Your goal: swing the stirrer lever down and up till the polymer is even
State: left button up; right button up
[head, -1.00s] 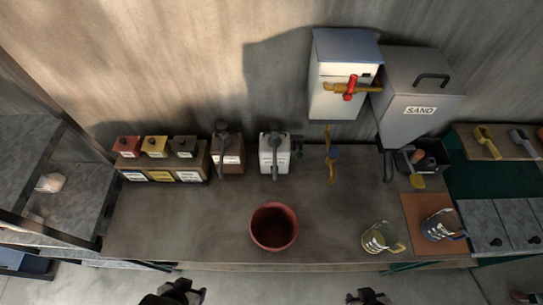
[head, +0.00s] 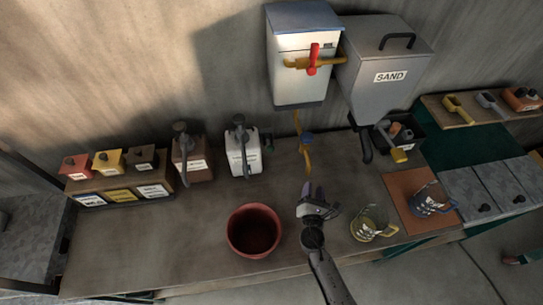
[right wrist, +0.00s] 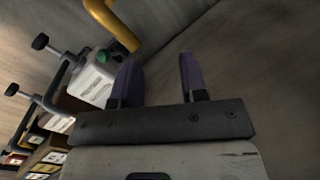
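A white container (head: 243,157) with a printed label and a dark grey lever (head: 240,128) stands at the back of the bench; the lever stands up over it. Its label is too small to read, and the polymer inside is hidden. A brown container (head: 193,165) with a similar grey lever stands left of it. The white container also shows in the right wrist view (right wrist: 92,82), left of my fingers. My right gripper (head: 318,189) is open and empty above the bench, to the right of and in front of the white container. My left gripper is out of view.
A red bucket (head: 254,231) stands near the front edge. Two jugs (head: 373,226) (head: 432,200) stand right of my right gripper. The bench middle is clear.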

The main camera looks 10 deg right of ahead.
jog(key=w+a+f+n+y, duration=0.2)
jog(key=w+a+n+y, duration=0.25)
jog(key=n, duration=0.25)
jog(key=n+y+b, duration=0.2)
jog(key=n, duration=0.2)
send_near(271, 151)
jog(key=w+b, duration=0.2)
jog(key=w, duration=0.1)
jog(key=w+a+f+b, duration=0.1)
jog(key=w+b, duration=0.1)
jog(key=w, duration=0.2)
jog(key=w+b, duration=0.3)
jog(key=shift+w+a+f, duration=0.15)
jog(key=shift+w+f, duration=0.2)
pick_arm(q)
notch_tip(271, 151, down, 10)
pick_arm(e)
jog(key=shift+w, duration=0.15)
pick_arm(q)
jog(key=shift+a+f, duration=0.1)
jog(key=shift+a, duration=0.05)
pick_arm(e)
jog(key=shift+y, duration=0.25)
jog(key=c, duration=0.6)
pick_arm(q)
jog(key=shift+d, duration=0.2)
pick_arm(e)
grip_shut()
